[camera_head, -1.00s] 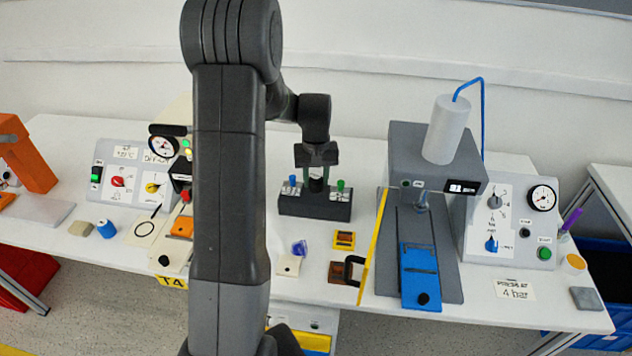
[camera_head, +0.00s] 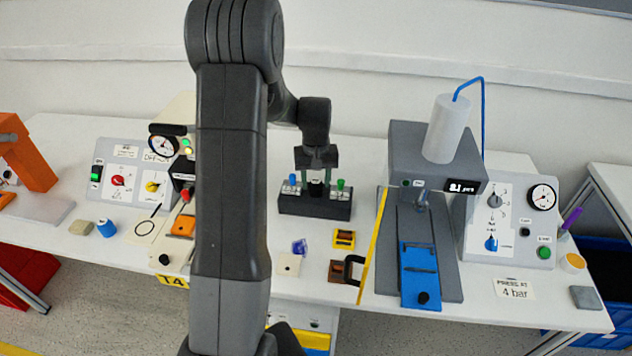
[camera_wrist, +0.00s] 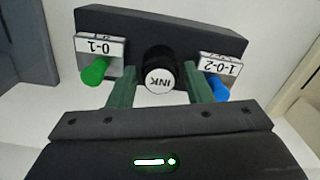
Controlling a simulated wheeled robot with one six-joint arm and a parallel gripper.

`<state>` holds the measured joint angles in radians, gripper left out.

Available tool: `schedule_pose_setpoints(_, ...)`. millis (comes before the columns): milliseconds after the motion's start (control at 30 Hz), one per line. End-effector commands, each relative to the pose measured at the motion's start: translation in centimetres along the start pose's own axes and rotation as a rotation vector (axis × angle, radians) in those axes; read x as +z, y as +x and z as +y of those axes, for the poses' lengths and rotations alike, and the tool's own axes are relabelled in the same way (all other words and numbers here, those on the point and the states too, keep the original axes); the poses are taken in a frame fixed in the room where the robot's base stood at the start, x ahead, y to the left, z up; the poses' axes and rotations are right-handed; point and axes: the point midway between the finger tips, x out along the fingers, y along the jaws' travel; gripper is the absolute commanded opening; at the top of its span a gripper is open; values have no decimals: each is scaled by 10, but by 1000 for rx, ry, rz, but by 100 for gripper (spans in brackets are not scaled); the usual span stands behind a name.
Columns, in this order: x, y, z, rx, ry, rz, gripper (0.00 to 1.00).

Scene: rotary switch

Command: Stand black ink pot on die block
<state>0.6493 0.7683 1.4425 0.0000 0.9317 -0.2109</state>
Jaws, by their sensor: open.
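The black ink pot (camera_wrist: 158,78), with a round white INK label on top, stands in the middle of a dark block (camera_wrist: 160,27) between a green and a blue knob. In the head view the pot (camera_head: 316,189) is small and partly hidden by my gripper (camera_head: 316,180). My gripper is open, its two green fingers (camera_wrist: 158,72) on either side of the pot. I cannot tell whether the fingers touch it. No die block is labelled; I cannot tell for certain which block it is.
A grey press (camera_head: 437,150) with a blue slide (camera_head: 420,275) stands to the right. A yellow-and-black piece (camera_head: 344,239), a brown piece (camera_head: 338,272) and a pale plate (camera_head: 287,265) lie in front. A control panel (camera_head: 125,172) stands left. My arm hides part of the table.

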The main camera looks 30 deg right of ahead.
Motion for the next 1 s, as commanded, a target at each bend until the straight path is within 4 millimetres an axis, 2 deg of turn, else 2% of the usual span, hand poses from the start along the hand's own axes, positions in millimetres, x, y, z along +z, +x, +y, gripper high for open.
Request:
schedule_pose_setpoints(300,-1,-67,0,1,0,7,46)
schedule_pose_setpoints(500,0,-100,0,1,0,3,46)
schedule_pose_setpoints(700,0,-112,0,0,0,1,46)
schedule_pose_setpoints(1000,0,-112,0,0,0,1,46)
